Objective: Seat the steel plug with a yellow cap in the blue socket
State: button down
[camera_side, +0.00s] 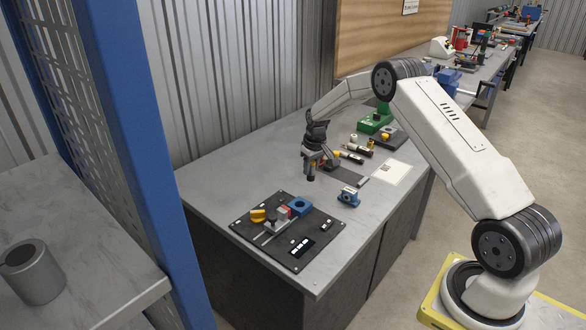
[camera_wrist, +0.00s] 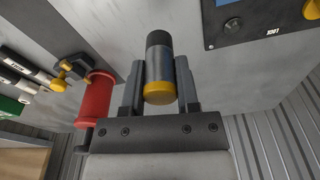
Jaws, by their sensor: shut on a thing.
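My gripper (camera_side: 311,168) is above the grey bench, shut on the steel plug (camera_wrist: 159,62). In the wrist view, the plug lies between both fingers (camera_wrist: 160,88), its yellow cap (camera_wrist: 160,93) toward the palm and its dark end pointing away. In the side view, the plug's dark end (camera_side: 311,178) points down below the fingers, apart from the board.
The black board (camera_side: 312,252) also carries a yellow knob (camera_side: 258,215) and a red-and-grey clamp (camera_side: 280,217). A separate blue block (camera_side: 348,196) stands right of the board. A red cylinder (camera_wrist: 95,98) is near my fingers in the wrist view. Several tools lie farther back beside a white sheet (camera_side: 385,172).

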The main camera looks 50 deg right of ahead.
jog(key=s+a+r, duration=0.4)
jog(key=s+r, duration=0.3)
jog(key=s, duration=0.4)
jog(key=shift+r, duration=0.25)
jog(key=shift+a, duration=0.15)
dwell(0.4)
jog(key=s+a+r, duration=0.1)
jog(key=s+a, duration=0.4)
jog(key=a, duration=0.3)
jog(key=w+d+f, duration=0.1)
jog(key=w+f, duration=0.1)
jog(key=w, duration=0.2)
jog(key=w+d+f, duration=0.1)
jog(key=w+f, duration=0.2)
jog(key=w, duration=0.1)
jog(key=w+f, duration=0.3)
jog(key=shift+w+d+f, duration=0.25)
jog(key=shift+w+d, duration=0.15)
jog(key=shift+w+f, duration=0.35)
jog(key=shift+f, duration=0.05)
jog(key=shift+d, duration=0.1)
